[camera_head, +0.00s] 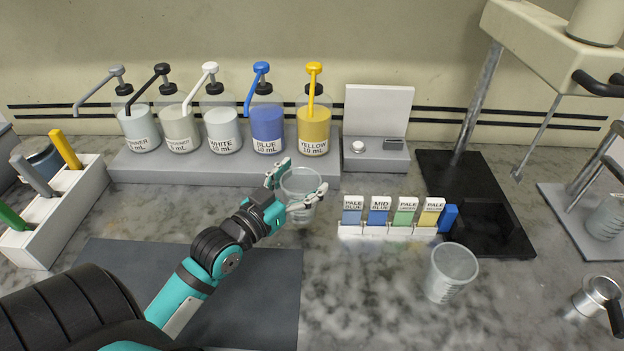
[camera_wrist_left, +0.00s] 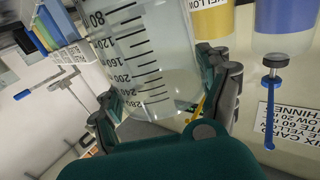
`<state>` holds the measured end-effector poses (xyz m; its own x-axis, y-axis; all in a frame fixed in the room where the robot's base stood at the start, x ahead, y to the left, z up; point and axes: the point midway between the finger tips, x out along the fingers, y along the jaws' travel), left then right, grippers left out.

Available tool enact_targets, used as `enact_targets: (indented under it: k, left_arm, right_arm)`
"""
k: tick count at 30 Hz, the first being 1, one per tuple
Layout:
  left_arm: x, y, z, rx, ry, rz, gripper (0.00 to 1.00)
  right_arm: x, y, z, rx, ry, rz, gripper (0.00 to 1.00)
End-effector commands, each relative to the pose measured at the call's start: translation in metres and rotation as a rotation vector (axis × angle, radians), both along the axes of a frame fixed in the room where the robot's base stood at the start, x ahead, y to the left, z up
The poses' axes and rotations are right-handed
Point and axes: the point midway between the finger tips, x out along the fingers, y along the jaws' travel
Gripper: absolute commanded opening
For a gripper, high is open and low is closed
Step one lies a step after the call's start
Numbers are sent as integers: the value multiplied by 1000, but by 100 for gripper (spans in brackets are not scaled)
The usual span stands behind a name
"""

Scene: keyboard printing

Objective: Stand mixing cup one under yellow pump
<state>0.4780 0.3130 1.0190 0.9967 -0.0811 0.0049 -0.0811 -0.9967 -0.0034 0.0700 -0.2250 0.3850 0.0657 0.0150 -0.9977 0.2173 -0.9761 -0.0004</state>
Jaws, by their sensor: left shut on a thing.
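My left gripper (camera_head: 296,193) is shut on a clear mixing cup (camera_head: 300,185), with one finger on each side of it. The cup is in front of the yellow pump bottle (camera_head: 313,128), whose yellow spout (camera_head: 311,95) points toward the front. In the left wrist view the cup (camera_wrist_left: 150,55) fills the middle between the fingers, its graduation marks showing. I cannot tell whether the cup's base touches the counter. A second clear cup (camera_head: 451,271) stands on the counter to the right. My right gripper is not in view.
Thinner, thickener, white and blue (camera_head: 267,128) pump bottles share the grey shelf (camera_head: 200,172) with the yellow one. A small scale (camera_head: 375,160) and a rack of colour cards (camera_head: 390,228) are right of the held cup. A dark mat (camera_head: 240,310) lies under my left arm.

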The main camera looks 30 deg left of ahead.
Motion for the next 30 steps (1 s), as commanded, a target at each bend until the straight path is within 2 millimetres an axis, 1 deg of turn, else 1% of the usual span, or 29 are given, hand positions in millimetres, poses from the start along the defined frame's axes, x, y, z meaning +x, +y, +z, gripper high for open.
enact_targets:
  k: [1,3,6,9,11,15,18,23,30]
  left_arm:
    - [14,3,2,0,-4,0,43]
    - [28,7,1,1,-3,0,43]
    - [43,10,-2,1,-2,0,43]
    - [51,12,-4,0,-2,0,43]
    - [52,12,-8,-1,1,-1,43]
    - [52,12,-29,-1,4,0,43]
    - [51,12,-39,1,2,-1,43]
    - [51,12,-40,1,-1,-1,43]
    - [51,12,-44,1,-1,0,43]
  right_arm:
    - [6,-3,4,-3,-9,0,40]
    - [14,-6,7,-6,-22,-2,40]
    - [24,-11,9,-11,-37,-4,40]
    - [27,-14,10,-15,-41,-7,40]
    - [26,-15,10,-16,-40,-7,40]
    - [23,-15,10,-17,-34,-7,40]
    - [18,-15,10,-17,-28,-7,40]
    - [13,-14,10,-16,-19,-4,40]
    - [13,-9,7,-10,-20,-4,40]
